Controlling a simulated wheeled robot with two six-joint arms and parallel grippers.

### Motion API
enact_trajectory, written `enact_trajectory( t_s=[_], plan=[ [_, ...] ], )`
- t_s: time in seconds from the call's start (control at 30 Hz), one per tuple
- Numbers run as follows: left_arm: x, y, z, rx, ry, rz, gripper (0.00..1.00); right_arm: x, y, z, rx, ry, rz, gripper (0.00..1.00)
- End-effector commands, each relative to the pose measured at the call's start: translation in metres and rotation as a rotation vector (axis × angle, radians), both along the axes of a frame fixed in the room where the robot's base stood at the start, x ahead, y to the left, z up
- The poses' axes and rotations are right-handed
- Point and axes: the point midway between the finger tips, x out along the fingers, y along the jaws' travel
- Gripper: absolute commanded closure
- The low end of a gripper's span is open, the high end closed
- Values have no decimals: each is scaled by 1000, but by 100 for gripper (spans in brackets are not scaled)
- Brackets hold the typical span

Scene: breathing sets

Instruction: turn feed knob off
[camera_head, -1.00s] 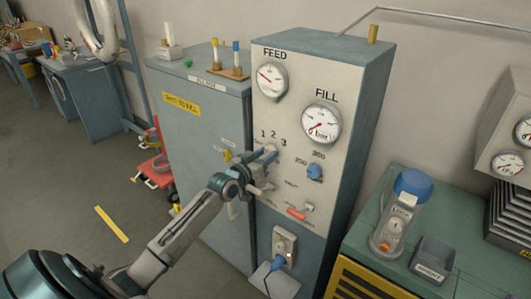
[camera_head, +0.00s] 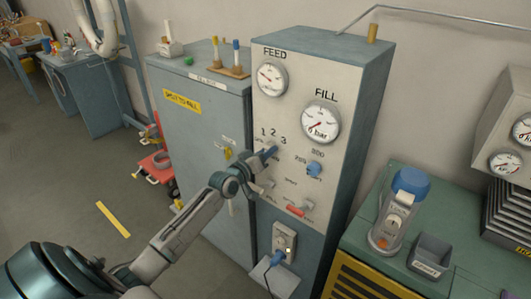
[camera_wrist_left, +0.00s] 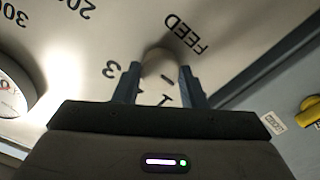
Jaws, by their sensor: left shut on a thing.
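The feed knob (camera_wrist_left: 160,66) is a pale round knob on the cream panel, beside the printed word FEED in the left wrist view. The digits around it are partly covered by my gripper. My left gripper (camera_wrist_left: 159,82) has its two fingers on either side of the knob and is shut on it. In the head view my left gripper (camera_head: 266,156) is at the panel, under the digits 1 2 3, and hides the knob. Where the knob's pointer stands is not clear. The feed gauge (camera_head: 272,79) is above. My right gripper is not in view.
The panel also carries the fill gauge (camera_head: 320,122), a blue knob (camera_head: 314,169), a red-handled switch (camera_head: 298,210) and a socket with a blue plug (camera_head: 279,257). A grey cabinet (camera_head: 190,135) stands left. A green bench (camera_head: 385,265) stands right.

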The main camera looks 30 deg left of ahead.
Motion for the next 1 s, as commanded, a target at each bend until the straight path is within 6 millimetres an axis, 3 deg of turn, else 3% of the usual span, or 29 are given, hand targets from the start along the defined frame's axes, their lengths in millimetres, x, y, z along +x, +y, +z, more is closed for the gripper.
enact_trajectory(
  t_s=[0.23,0.27,0.33,0.37,0.73,1.0],
  plan=[
    [0,0,-1,-2,1,-1,85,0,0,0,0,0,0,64],
    [0,0,-1,-2,1,-1,57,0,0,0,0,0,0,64],
    [0,0,-1,-2,1,-1,43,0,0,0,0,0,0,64],
    [0,0,-1,-1,1,-1,41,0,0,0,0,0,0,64],
    [-5,0,0,3,1,0,41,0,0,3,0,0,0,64],
    [-45,4,4,3,5,0,41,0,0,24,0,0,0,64]
  ],
)
